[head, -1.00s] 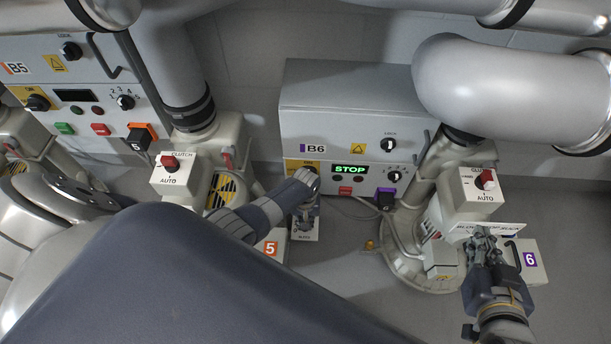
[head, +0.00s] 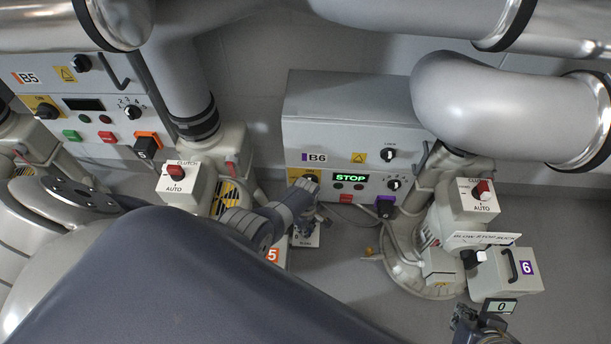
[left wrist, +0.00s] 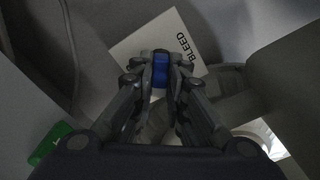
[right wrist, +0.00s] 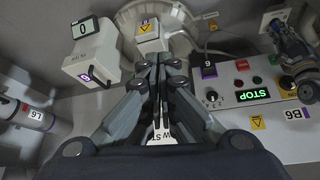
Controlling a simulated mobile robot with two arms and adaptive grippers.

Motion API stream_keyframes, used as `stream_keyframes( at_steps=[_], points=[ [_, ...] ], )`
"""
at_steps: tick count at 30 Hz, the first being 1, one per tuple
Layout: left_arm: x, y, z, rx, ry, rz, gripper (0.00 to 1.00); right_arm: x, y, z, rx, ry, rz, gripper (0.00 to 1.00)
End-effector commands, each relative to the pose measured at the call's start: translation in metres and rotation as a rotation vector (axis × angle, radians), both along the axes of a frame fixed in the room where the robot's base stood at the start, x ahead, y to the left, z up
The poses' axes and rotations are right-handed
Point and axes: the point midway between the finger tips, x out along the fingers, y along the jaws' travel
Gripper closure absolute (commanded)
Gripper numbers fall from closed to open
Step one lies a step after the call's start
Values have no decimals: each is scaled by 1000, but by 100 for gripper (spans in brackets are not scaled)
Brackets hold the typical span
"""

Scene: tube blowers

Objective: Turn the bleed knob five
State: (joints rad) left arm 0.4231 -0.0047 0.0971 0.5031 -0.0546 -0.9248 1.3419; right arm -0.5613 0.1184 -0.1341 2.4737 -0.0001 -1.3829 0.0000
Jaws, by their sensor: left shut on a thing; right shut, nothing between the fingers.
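In the left wrist view, a blue knob (left wrist: 160,64) stands on a white plate lettered BLEED (left wrist: 181,43). My left gripper (left wrist: 160,72) is shut on this knob; no number shows beside it. In the head view my left gripper (head: 308,212) is low in front of the B6 cabinet, above a small white plate (head: 308,238) that it partly hides. The orange-labelled 5 box (head: 272,256) is just left of that plate, mostly behind my arm. My right gripper (head: 466,318) is shut and empty at the bottom right, below the box labelled 6; its closed fingers (right wrist: 160,66) fill the right wrist view's middle.
The B6 cabinet (head: 352,108) has a lit green STOP display (head: 350,178). Box 6 (head: 506,272) stands right, with a display reading 0 (head: 500,306) and a black-and-white knob (head: 474,259) nearby. Clutch boxes (head: 178,185) (head: 475,197) stand on the pipes' bases. Thick pipes hang overhead.

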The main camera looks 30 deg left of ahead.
Motion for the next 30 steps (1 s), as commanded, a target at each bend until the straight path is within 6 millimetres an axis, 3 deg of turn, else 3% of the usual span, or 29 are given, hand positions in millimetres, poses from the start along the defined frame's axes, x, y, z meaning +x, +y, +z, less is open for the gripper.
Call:
stream_keyframes(
  at_steps=[12,29,30],
  points=[
    [-2,0,0,0,1,202,100,-10,-3,-3,-9,43,-4,100],
    [-2,0,0,1,1,233,100,-10,-4,-3,-10,48,-5,100],
    [-2,0,0,1,1,233,84,-11,-4,-3,-10,48,-5,100]
  ],
)
